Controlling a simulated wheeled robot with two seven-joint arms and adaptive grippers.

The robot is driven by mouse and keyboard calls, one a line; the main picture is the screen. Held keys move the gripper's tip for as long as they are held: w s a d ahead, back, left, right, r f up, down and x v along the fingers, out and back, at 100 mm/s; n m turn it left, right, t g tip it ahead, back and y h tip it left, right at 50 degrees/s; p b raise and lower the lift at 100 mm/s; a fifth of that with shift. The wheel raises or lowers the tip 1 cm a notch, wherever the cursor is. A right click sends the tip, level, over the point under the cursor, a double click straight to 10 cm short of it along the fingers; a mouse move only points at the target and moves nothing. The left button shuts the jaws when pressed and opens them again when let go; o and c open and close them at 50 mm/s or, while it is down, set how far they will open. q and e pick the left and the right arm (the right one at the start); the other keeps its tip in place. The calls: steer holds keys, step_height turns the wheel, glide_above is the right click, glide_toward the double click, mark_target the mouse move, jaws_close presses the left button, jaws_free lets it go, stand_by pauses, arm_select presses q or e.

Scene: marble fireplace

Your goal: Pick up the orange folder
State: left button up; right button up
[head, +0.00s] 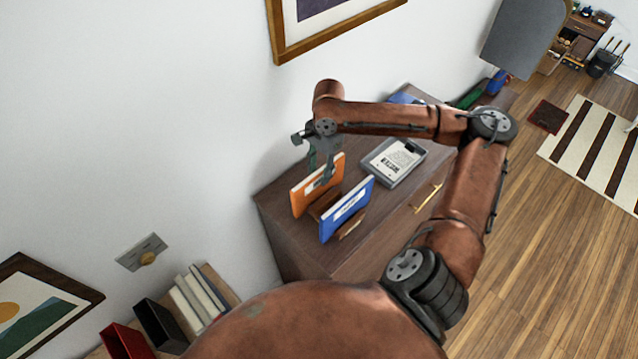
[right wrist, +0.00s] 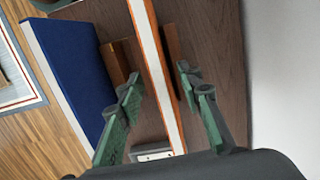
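The orange folder (head: 303,199) stands upright in a wooden holder (head: 349,227) on the dark wooden cabinet, with a blue folder (head: 346,209) to its right. My right gripper (head: 323,174) reaches down over the top of the orange folder. In the right wrist view the folder (right wrist: 157,75) shows edge-on between the two green fingers of my right gripper (right wrist: 161,73). The fingers are apart, one on each side, with visible gaps to the folder. The blue folder (right wrist: 72,72) lies outside the left finger. My left gripper is not in view.
A grey case with a white label (head: 394,161) lies on the cabinet top (head: 285,196) behind the folders. The white wall (head: 170,110) is close on the left. Books (head: 200,292) stand at lower left.

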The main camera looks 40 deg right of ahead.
steer(key=shift+s+f, duration=0.1)
steer(key=shift+f, duration=0.1)
steer(key=shift+c, duration=0.6)
jaws_close()
